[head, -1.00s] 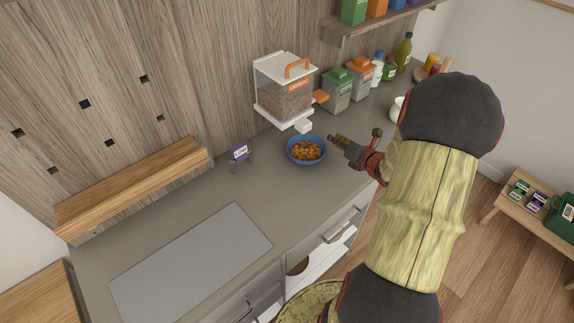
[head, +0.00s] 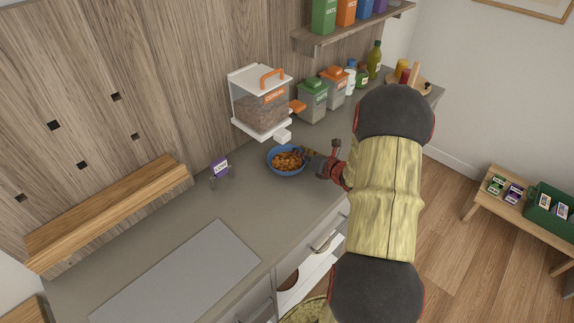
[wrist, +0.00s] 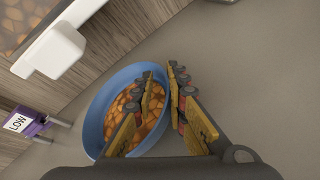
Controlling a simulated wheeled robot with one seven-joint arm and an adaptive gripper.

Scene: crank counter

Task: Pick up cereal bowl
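The blue cereal bowl (head: 273,168) stands on the counter, filled with orange-brown cereal (head: 287,160). My gripper (head: 308,154) is at the bowl's right edge in the head view. In the wrist view the bowl (wrist: 93,120) fills the left middle. My gripper (wrist: 162,82) straddles its right rim there, one finger over the inside and the other outside. A narrow gap shows between the fingertips, and I see no firm hold on the rim. The fingers cover part of the rim and cereal.
A cereal dispenser (head: 262,105) hangs on the wall behind the bowl, its white spout (wrist: 52,50) close by. A purple "LOW" sign (head: 221,166) stands to the left. Several canisters, including a green-lidded one (head: 313,100), stand behind. The counter's left front is clear.

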